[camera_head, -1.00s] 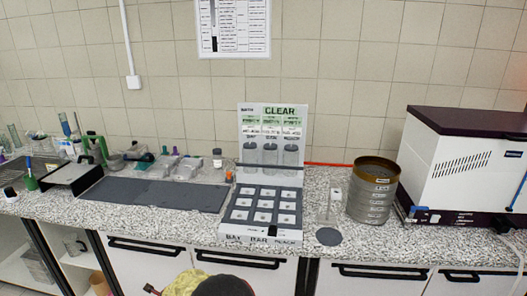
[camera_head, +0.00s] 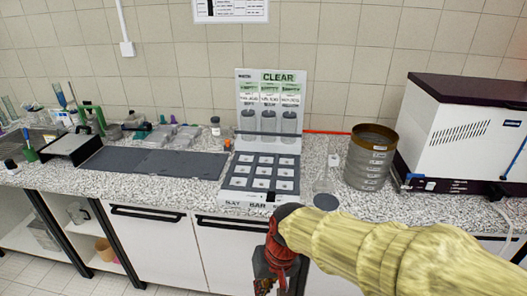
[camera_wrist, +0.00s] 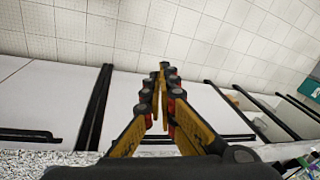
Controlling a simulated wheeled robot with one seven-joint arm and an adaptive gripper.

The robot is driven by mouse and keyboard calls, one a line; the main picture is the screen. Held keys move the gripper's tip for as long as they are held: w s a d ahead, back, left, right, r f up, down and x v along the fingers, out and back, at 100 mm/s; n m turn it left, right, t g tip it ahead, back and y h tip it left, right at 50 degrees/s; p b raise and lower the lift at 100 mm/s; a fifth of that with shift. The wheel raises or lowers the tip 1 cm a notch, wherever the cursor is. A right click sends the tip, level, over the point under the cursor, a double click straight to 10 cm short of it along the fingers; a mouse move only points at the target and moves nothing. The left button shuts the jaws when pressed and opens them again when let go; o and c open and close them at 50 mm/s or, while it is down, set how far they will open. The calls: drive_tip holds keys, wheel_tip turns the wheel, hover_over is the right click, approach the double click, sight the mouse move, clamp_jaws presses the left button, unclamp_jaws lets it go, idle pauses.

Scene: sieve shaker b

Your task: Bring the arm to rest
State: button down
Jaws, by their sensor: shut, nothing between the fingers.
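My gripper shows in the wrist view (camera_wrist: 162,72) with its yellow and black fingers closed together at the tips and nothing between them. It points toward the white cabinet fronts and the tiled floor. In the head view my arm, in a yellowish sleeve, reaches in from the lower right, and my gripper (camera_head: 272,284) hangs at the bottom edge, in front of the cabinet doors and below the counter edge. Its fingertips are partly cut off in that view. It touches nothing that I can see.
The speckled counter (camera_head: 120,187) holds a sample rack (camera_head: 226,187) with a CLEAR sign, a sieve stack (camera_head: 370,160), a white machine (camera_head: 455,140) and a dark mat (camera_head: 180,163). White cabinet doors (camera_head: 155,240) with black handles stand close to my gripper. Open floor lies in front.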

drive_tip(key=s+d+r+t, duration=0.1)
drive_tip(key=s+d+r, duration=0.2)
drive_tip(key=d, duration=0.3)
drive_tip(key=s+d+r+m+t+h, duration=0.1)
drive_tip(key=s+d+r+t, duration=0.1)
drive_tip(key=d, duration=0.5)
drive_tip(key=s+d+r+m+t+h, duration=0.1)
drive_tip(key=s+d+r, duration=0.3)
drive_tip(key=d+r, duration=0.2)
drive_tip(key=shift+s+d+r+t, duration=0.15)
drive_tip(key=shift+d+r+t, duration=0.1)
drive_tip(key=shift+t, duration=0.15)
